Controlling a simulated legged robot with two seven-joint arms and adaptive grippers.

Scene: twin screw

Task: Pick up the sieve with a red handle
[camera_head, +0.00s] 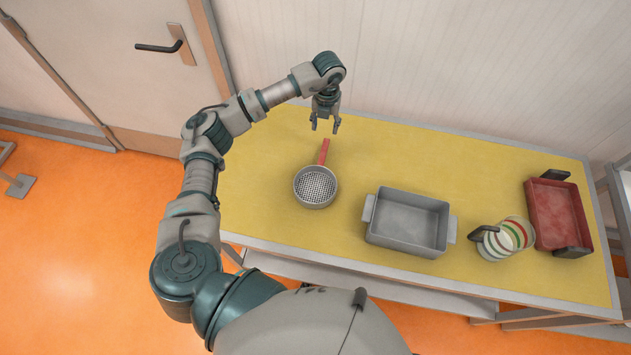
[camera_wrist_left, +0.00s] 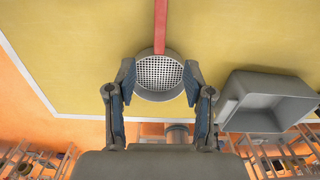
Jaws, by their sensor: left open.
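The sieve (camera_head: 315,187) is a round grey pan with a mesh bottom, lying on the left part of the yellow table. Its red handle (camera_head: 324,152) points toward the back wall. My left gripper (camera_head: 325,126) is open and empty, above the table just beyond the handle's end. In the left wrist view the sieve (camera_wrist_left: 160,76) shows between and beyond the open fingers (camera_wrist_left: 156,80), with the red handle (camera_wrist_left: 160,27) running up to the top edge. My right gripper does not show in either view.
A grey rectangular pan (camera_head: 408,222) stands right of the sieve on the yellow table (camera_head: 460,165). Striped dishes (camera_head: 507,239) and a red tray with dark handles (camera_head: 557,214) stand further right. A wall rises behind the table. Space around the sieve handle is clear.

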